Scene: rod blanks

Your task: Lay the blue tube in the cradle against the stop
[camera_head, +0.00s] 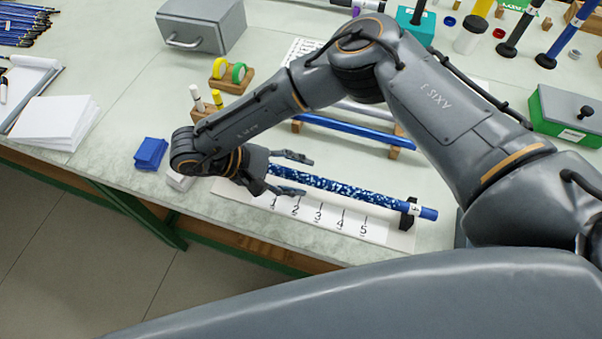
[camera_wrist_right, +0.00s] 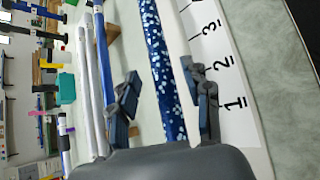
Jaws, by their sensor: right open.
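A blue tube with white speckles (camera_head: 345,188) lies along a white board with the numbers 1 to 5 (camera_head: 318,216). Its plain blue right end extends past a black upright piece (camera_head: 408,214) near the 5. My right gripper (camera_head: 308,177) is open at the tube's left part, with one finger on each side. In the right wrist view the speckled tube (camera_wrist_right: 157,60) runs between the open fingers (camera_wrist_right: 163,72), and neither finger clearly presses on it. The tube's left end is hidden by the gripper. My left gripper is not in view.
A plain blue rod (camera_head: 350,127) lies behind on wooden blocks (camera_head: 394,151), with a silver rod (camera_head: 365,109) beyond it. A small blue block (camera_head: 151,152) and white sheets (camera_head: 55,122) are at left. A green box (camera_head: 567,115) stands at right. My arm spans the table above.

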